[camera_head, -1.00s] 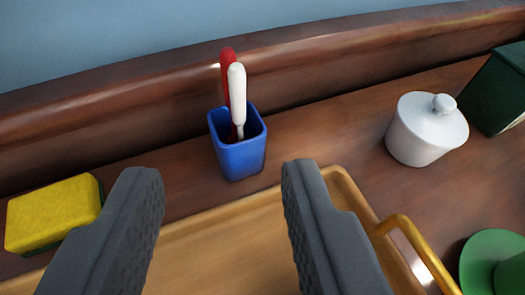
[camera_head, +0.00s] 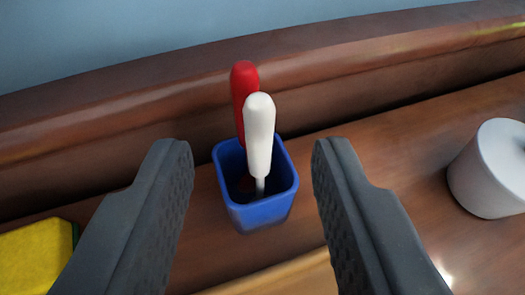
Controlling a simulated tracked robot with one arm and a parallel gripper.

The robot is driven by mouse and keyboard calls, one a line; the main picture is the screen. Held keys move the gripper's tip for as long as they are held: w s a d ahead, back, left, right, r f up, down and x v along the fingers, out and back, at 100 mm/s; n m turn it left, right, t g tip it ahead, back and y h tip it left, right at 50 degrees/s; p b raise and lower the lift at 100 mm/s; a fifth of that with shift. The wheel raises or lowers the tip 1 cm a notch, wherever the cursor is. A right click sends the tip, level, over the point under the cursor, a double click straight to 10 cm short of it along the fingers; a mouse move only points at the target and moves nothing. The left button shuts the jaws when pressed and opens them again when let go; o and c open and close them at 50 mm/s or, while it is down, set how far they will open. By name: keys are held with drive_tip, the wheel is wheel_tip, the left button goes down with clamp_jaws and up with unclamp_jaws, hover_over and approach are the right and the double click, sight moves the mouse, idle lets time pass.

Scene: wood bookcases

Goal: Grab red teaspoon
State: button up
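The red teaspoon (camera_head: 244,88) stands handle up in a blue square cup (camera_head: 263,213). Its handle leans slightly left, behind a white-handled utensil (camera_head: 260,135) in the same cup. The white handle hides part of the red one, and the lower end of the red teaspoon is hidden in the cup. My gripper (camera_head: 248,152) is open and empty. Its two dark fingers appear to the left and right of the cup in the picture, apart from both handles.
A yellow sponge (camera_head: 35,258) lies at the lower left. A white pot (camera_head: 492,170) stands at the right on the brown wooden surface. A raised wooden ledge (camera_head: 120,150) runs behind the cup. A tan tray edge (camera_head: 285,277) shows at the bottom.

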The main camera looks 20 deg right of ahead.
sight(261, 130)
drive_tip(key=shift+w+d+f, duration=0.5)
drive_tip(key=shift+w+f, duration=0.25)
drive_tip(key=shift+w, duration=0.15)
drive_tip(key=shift+w+d+f, duration=0.1)
drive_tip(key=shift+w+d, duration=0.15)
drive_tip(key=shift+w, duration=0.3)
clamp_jaws()
